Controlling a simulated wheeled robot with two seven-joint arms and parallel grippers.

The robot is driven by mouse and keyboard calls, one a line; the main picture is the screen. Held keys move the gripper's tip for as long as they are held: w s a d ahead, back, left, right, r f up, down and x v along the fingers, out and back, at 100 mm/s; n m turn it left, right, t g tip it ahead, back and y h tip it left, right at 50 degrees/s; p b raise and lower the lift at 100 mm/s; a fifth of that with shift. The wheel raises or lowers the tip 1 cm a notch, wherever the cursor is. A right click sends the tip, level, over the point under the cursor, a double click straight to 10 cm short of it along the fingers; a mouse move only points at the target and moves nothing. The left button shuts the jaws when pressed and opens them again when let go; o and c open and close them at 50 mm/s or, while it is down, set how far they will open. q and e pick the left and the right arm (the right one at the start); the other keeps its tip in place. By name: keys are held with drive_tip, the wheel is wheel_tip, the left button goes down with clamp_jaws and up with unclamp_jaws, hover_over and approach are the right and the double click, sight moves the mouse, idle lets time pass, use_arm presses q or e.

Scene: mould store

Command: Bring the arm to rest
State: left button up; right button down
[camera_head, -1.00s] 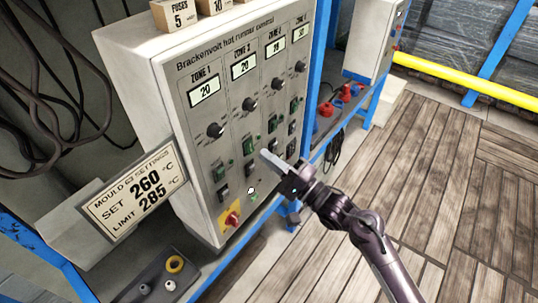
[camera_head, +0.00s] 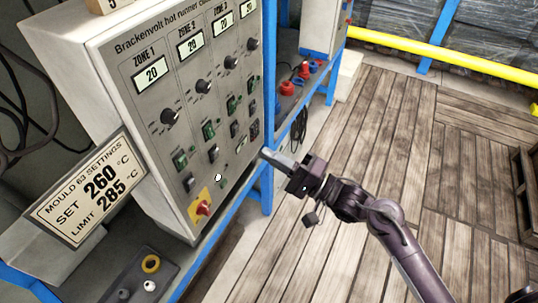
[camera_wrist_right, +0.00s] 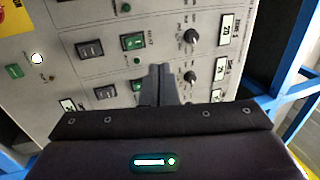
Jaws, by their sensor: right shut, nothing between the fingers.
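My right gripper (camera_head: 268,155) is shut and empty, in front of the lower right of the control panel (camera_head: 225,125) and apart from it as far as the head view shows. In the right wrist view its closed fingers (camera_wrist_right: 160,82) point towards the panel's switches and knobs. The panel has several zone displays that read 20, a row of dark knobs (camera_head: 169,117), green and black rocker switches (camera_head: 209,130), and a red knob on a yellow plate (camera_head: 203,207). My left gripper is not in view.
A settings sign (camera_head: 92,187) reads SET 260, LIMIT 285. Blue frame posts (camera_head: 268,100) stand right of the panel. A yellow pipe (camera_head: 450,62) runs behind. The plank floor (camera_head: 400,130) at right is clear.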

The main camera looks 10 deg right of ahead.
drive_tip(key=shift+d+f, duration=0.1)
drive_tip(key=w+d+f+h, duration=0.1)
drive_tip(key=d+f+h, duration=0.25)
drive_tip(key=f, duration=0.75)
drive_tip(key=w+d+f+h, duration=0.15)
drive_tip(key=f+h, duration=0.25)
drive_tip(key=f, duration=0.7)
drive_tip(key=s+d+f+n+g+h, duration=0.15)
drive_tip(key=s+f, duration=0.25)
drive_tip(key=f, duration=0.5)
drive_tip(key=s+d+f+n+g+h, duration=0.1)
drive_tip(key=s+d+f+h, duration=0.25)
drive_tip(key=f, duration=0.45)
drive_tip(key=s+d+f+n+g+h, duration=0.1)
drive_tip(key=s+f+n+g, duration=0.1)
drive_tip(key=s+f, duration=0.4)
drive_tip(key=s+d+f+n+g+h, duration=0.2)
drive_tip(key=s+f+g, duration=0.2)
drive_tip(key=s, duration=1.1)
drive_tip(key=s+d+f+n+g+h, duration=0.1)
drive_tip(key=s+d+f+n+g, duration=0.1)
drive_tip(key=s+f, duration=0.8)
drive_tip(key=shift+s+d+f+n+g, duration=0.15)
drive_tip(key=shift+s+d+n+g, duration=0.1)
drive_tip(key=shift+s+n+g, duration=0.4)
drive_tip(key=shift+s+h, duration=0.1)
drive_tip(key=shift+h, duration=0.15)
